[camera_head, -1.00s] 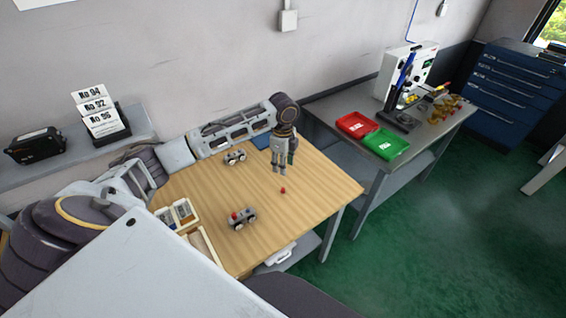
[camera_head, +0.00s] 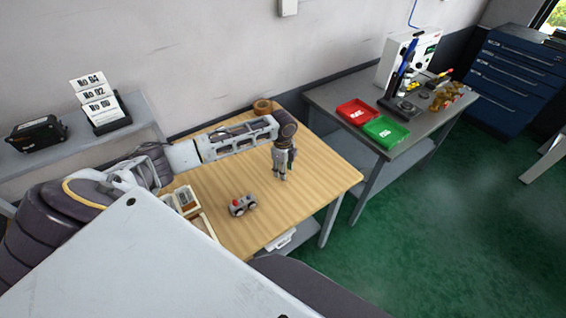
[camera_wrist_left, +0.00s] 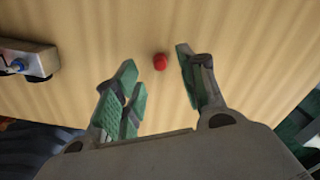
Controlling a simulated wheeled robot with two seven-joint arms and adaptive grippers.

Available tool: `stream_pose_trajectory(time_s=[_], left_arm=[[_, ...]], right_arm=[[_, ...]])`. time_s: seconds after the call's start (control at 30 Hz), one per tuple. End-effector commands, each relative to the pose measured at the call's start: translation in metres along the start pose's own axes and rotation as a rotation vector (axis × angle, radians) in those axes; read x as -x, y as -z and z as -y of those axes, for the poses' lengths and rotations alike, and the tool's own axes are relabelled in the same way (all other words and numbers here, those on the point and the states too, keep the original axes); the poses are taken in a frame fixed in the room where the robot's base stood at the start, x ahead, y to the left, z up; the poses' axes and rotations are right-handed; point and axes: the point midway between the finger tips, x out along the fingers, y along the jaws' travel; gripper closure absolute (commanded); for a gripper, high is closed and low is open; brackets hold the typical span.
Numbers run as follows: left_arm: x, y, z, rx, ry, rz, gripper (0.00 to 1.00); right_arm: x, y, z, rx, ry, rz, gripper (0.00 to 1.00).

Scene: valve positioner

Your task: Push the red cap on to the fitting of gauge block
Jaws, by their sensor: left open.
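A small red cap (camera_wrist_left: 160,61) lies on the wooden table top, seen in the left wrist view between the spread fingers of my left gripper (camera_wrist_left: 158,62). The fingers appear apart from it. In the head view my left gripper (camera_head: 281,178) points down over the table, and this loose cap is hidden there. A grey gauge block (camera_head: 242,205) with a red piece on top stands nearer the front. A grey block (camera_wrist_left: 27,62) with a blue-and-white fitting is cut off at the left of the wrist view; I cannot tell which block it is. My right gripper is out of view.
Small parts boxes (camera_head: 187,202) stand at the table's left edge. A roll (camera_head: 263,106) sits at the back. A second table at the right holds a red tray (camera_head: 357,112) and a green tray (camera_head: 386,132). The wooden table's front right is clear.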

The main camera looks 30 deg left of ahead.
Motion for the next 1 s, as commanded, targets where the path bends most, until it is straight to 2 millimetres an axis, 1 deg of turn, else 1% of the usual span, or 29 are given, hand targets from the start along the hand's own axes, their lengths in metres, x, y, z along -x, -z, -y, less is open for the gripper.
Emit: stream_pose_trajectory(time_s=[0.1, 0.3, 0.47, 0.73, 0.77, 1.0], left_arm=[[-0.014, 0.0, 0.0, 0.0, -0.001, 0.001, 0.59], [-0.029, 0.0, 0.0, -0.001, 0.0, 0.001, 0.59], [-0.034, 0.0, -0.001, -0.001, -0.001, 0.001, 0.59], [-0.035, 0.0, 0.0, -0.001, 0.0, 0.001, 0.59], [-0.035, 0.0, 0.0, -0.001, 0.0, 0.001, 0.62], [-0.035, 0.0, 0.0, -0.001, 0.0, 0.001, 0.93]], right_arm=[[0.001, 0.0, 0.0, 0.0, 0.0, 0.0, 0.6], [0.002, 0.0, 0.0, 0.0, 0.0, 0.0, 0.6], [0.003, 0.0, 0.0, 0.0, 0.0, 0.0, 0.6], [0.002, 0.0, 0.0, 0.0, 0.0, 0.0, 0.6], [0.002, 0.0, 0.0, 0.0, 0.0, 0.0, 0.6], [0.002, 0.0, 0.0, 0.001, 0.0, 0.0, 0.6]])
